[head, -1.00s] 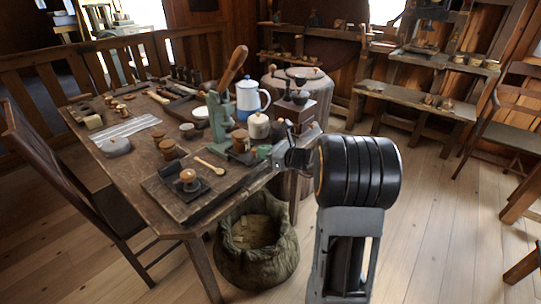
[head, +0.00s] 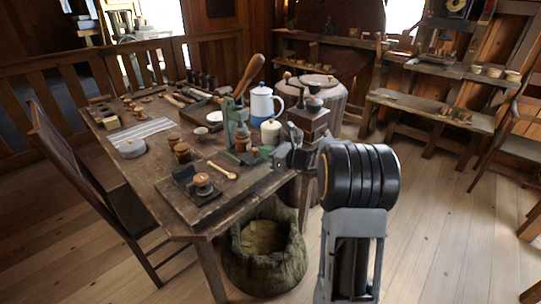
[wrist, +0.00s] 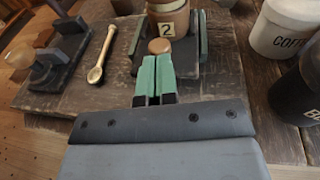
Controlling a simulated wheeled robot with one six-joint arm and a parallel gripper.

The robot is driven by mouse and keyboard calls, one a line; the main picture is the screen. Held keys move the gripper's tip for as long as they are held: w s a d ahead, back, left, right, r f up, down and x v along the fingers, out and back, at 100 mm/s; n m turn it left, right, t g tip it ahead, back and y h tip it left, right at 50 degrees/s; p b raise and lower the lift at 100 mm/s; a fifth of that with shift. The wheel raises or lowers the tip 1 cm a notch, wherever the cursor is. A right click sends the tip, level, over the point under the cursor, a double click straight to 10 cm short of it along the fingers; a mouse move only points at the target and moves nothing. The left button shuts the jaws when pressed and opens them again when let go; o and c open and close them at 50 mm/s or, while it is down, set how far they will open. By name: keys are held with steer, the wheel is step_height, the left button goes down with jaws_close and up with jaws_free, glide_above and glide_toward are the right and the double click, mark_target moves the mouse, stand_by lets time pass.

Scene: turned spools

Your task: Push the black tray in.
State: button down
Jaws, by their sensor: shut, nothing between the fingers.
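The black tray (wrist: 190,72) lies on the wooden table, between two green side strips. A tan spool marked "2" (wrist: 167,22) stands at its far end. A round brown knob (wrist: 160,46) shows at the tips of my gripper (wrist: 156,58). My gripper's green fingers are shut with nothing between them. They point over the near part of the tray, at the knob; I cannot tell whether they touch it. In the head view, my gripper (head: 268,153) is at the table's right edge, and the tray is small and partly hidden there.
A wooden spoon (wrist: 101,55) and a black stand with a wooden knob (wrist: 54,64) lie to the left. A white coffee jar (wrist: 284,28) and a dark jar (wrist: 302,88) stand to the right.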

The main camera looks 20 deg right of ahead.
steer(key=p+v, duration=0.1)
steer(key=v, duration=1.1)
steer(key=shift+d, duration=0.15)
steer(key=s+a+f+n+g+p, duration=0.1)
steer(key=s+a+f+n+g, duration=0.2)
steer(key=s+f+n+g, duration=0.3)
steer(key=s+a+r+n+g+h+p, duration=0.4)
steer(key=s+a+r+n+g+p, duration=0.25)
steer(key=n, duration=0.55)
steer(key=s+a+r+n+t+h+p, duration=0.1)
steer(key=s+a+r+n+h+p, duration=0.1)
steer(key=r+n+p, duration=0.3)
steer(key=s+a+r+n+t+h+p, duration=0.1)
steer(key=s+a+r+n+h+p, duration=0.2)
steer(key=r, duration=0.7)
steer(key=s+a+n+p, duration=0.1)
steer(key=s+n+p, duration=0.1)
steer(key=n+p, duration=0.1)
steer(key=shift+s+r+p, duration=0.3)
steer(key=shift+p, duration=0.25)
